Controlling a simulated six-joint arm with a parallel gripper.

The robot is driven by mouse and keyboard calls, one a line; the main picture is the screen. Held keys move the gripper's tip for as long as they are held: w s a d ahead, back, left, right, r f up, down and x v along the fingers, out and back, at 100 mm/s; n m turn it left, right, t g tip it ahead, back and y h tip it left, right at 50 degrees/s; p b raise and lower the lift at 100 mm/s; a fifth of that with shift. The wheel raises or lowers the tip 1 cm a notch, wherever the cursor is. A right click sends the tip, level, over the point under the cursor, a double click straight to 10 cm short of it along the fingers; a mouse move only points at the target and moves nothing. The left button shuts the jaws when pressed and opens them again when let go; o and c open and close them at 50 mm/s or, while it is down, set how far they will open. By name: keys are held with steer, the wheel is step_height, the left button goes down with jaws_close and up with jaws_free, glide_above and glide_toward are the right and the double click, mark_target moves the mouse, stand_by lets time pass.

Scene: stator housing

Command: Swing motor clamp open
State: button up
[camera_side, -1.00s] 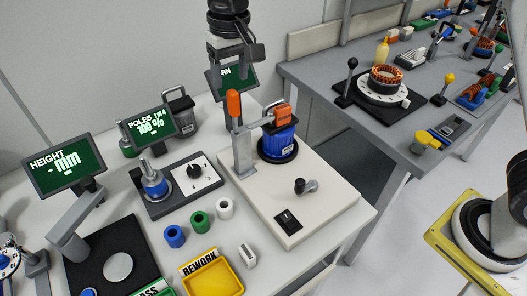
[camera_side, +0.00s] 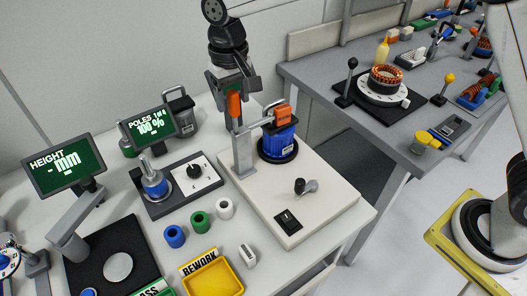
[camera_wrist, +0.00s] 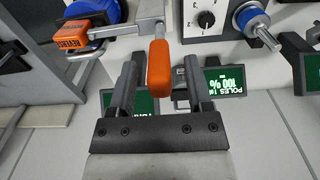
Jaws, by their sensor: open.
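The motor clamp has an upright orange handle (camera_side: 234,106) on a grey post (camera_side: 242,150) and an arm reaching right to an orange pad (camera_side: 282,115). The pad sits on top of the blue motor (camera_side: 278,142), so the clamp looks closed. My gripper (camera_side: 235,92) is at the orange handle in the side view, coming from above. In the wrist view my gripper (camera_wrist: 160,85) is open, and the orange handle (camera_wrist: 159,68) stands between its two fingers, with gaps visible on both sides. Whether a finger touches the handle I cannot tell.
The white clamp base (camera_side: 320,205) carries a black knob and a black switch (camera_side: 288,222). A display reading POLES (camera_side: 148,125) stands to the left. Blue, green and white rings (camera_side: 200,221) and a yellow rework tray (camera_side: 212,279) lie in front.

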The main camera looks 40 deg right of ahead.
steer(key=shift+f, duration=1.05)
jaws_close()
steer(key=shift+r, duration=0.1)
stand_by(0.7)
